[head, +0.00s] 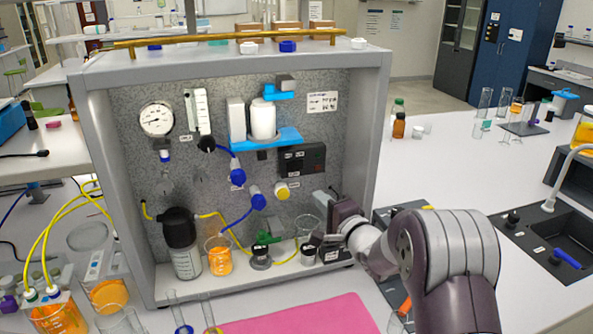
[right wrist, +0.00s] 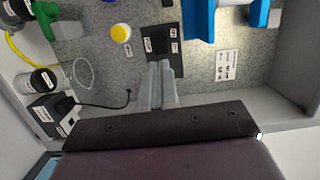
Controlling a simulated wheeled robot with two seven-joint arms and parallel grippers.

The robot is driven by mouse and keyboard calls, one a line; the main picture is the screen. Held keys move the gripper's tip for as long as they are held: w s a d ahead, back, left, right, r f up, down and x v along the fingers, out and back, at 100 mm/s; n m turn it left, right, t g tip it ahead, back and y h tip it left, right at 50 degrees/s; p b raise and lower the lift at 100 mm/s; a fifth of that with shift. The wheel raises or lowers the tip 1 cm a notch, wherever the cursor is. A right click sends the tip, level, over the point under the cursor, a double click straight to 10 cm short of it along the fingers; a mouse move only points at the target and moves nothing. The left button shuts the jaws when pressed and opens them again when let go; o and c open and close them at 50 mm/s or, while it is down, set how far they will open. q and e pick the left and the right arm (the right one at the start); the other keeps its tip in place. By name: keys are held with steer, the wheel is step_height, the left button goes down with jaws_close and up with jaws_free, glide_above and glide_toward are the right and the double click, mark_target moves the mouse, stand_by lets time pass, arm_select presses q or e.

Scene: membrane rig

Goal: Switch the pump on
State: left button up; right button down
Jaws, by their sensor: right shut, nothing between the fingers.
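A black switch box (head: 302,160) with small pale labels is on the speckled back panel of the rig. It also shows in the right wrist view (right wrist: 160,43). I cannot tell which way its switch stands, nor which part is the pump. My right gripper (head: 322,196) reaches in from the right, inside the rig, below and right of the box. Its grey fingers (right wrist: 160,72) are together and empty. In the right wrist view their tips point at the box's edge; I cannot tell whether they touch it. My left gripper is not in view.
A yellow cap (head: 282,190) is beside the box, and a blue shelf (head: 285,138) holds a white canister above it. A black-topped bottle (head: 187,262), an orange beaker (head: 218,262) and tubing stand lower left. The rig's right wall (head: 368,130) is close to my arm.

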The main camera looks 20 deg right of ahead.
steer(key=p, duration=0.5)
glide_toward(289, 169)
steer(key=x, duration=0.6)
steer(key=shift+w+a+r, duration=0.1)
steer(key=shift+w+r, duration=0.05)
steer(key=shift+w, duration=0.2)
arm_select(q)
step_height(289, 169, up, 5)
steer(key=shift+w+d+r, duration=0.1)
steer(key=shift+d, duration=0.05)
